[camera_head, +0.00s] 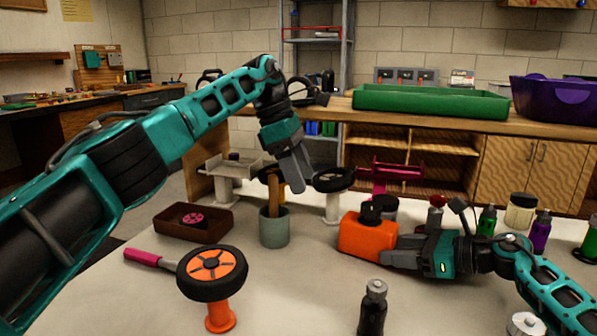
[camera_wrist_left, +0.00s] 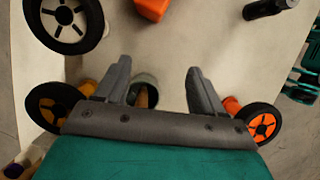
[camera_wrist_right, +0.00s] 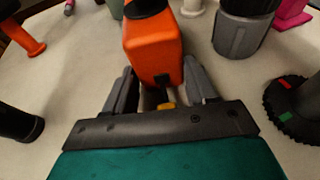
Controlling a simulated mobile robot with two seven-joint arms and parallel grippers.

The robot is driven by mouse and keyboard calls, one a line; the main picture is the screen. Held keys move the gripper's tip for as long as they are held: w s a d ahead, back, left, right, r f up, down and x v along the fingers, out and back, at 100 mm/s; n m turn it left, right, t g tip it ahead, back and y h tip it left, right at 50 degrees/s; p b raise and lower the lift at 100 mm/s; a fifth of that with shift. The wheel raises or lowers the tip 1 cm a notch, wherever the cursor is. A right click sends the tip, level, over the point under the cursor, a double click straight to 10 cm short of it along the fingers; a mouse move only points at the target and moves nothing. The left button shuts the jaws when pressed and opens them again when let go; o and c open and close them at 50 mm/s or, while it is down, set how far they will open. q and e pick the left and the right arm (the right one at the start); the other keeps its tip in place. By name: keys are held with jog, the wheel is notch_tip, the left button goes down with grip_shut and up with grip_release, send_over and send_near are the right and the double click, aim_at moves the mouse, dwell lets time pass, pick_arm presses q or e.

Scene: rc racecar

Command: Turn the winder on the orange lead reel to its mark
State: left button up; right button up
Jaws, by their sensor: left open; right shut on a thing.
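The orange lead reel (camera_head: 366,237) is a boxy orange body standing on the table, with a black winder (camera_head: 371,212) on top. It fills the upper middle of the right wrist view (camera_wrist_right: 152,50); the winder (camera_wrist_right: 146,9) is cut off by the top edge there. My right gripper (camera_head: 398,253) is shut on the reel's lower body from the right. My left gripper (camera_head: 296,183) is open and empty, pointing down above the table, left of and higher than the reel. I cannot make out the winder's mark.
A grey-green cup (camera_head: 274,230) with wooden handles stands below my left gripper. A wheel on an orange stand (camera_head: 219,318) is at front left, a brown tray (camera_head: 213,232) behind it. A dark bottle (camera_head: 372,312) stands in front of the reel. Several bottles stand at right.

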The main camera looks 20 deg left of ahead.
dwell(0.4)
pick_arm(q)
jog(key=n+t+y, duration=0.4)
jog(key=n, duration=1.1)
send_near(371, 205)
jog(key=x, duration=0.8)
jog(key=shift+f, duration=0.15)
jog(key=shift+c, duration=0.3)
jog(key=c, duration=1)
